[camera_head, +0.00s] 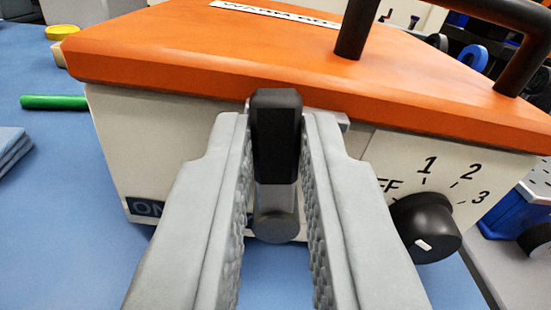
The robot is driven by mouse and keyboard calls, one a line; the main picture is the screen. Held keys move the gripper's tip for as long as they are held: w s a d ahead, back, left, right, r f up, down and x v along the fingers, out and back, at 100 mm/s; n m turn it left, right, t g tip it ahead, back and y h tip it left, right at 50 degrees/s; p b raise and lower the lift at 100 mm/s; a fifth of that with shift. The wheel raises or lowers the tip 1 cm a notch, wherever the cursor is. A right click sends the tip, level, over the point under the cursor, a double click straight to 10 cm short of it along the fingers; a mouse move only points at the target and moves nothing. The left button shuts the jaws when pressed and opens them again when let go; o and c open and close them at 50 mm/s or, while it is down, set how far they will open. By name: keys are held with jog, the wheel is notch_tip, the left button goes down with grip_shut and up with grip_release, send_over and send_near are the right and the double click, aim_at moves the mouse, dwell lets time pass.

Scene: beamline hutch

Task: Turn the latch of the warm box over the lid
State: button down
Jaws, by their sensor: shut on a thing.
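The warm box (140,135) fills the middle of the view, with cream walls and an orange lid (190,58) that lies shut on top. Its latch (276,125) is on the front wall: a black grip on a grey metal arm above a round grey pivot (275,226). The latch points upward, and its black tip overlaps the lid's front edge in this view. My gripper (276,135) is shut on the latch, with one grey ribbed finger on each side of the black grip. The fingers hide part of the front wall.
A black dial (426,226) marked OFF, 1, 2, 3 is right of the latch. A dark handle (356,28) rises from the lid. A green rod (53,102), a yellow round thing (62,32) and blue folded cloth (12,148) lie left on the blue mat (60,220). Blue bins (515,207) stand right.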

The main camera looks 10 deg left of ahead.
jog(key=shift+d+m, duration=0.25)
jog(key=shift+m, duration=0.45)
jog(key=c, duration=1.4)
grip_release()
jog(key=shift+s+d, duration=0.1)
jog(key=v, duration=1.7)
jog(key=shift+s+r, duration=0.1)
